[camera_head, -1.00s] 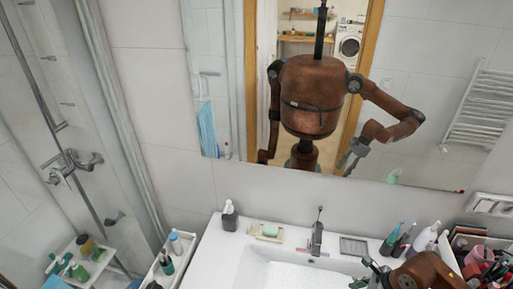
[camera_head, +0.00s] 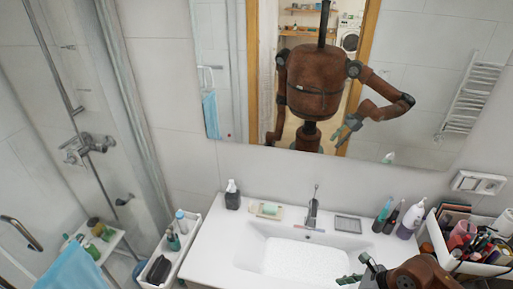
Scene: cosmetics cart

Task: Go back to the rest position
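My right gripper (camera_head: 352,271) is at the bottom edge, over the front right part of the white sink (camera_head: 240,255). Its fingers look spread apart, with nothing seen between them. My brown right arm comes in from the lower right. My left arm and gripper are not directly in view. The mirror (camera_head: 420,60) shows my brown body, with the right arm bent and the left arm hanging down. The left gripper cannot be made out there.
A black soap bottle (camera_head: 233,198), a soap dish (camera_head: 266,211) and a faucet (camera_head: 312,208) line the counter's back. Several bottles and a full cosmetics box (camera_head: 447,262) stand at right. A white cart (camera_head: 191,240) stands left of the sink; a blue towel (camera_head: 75,272) hangs lower left.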

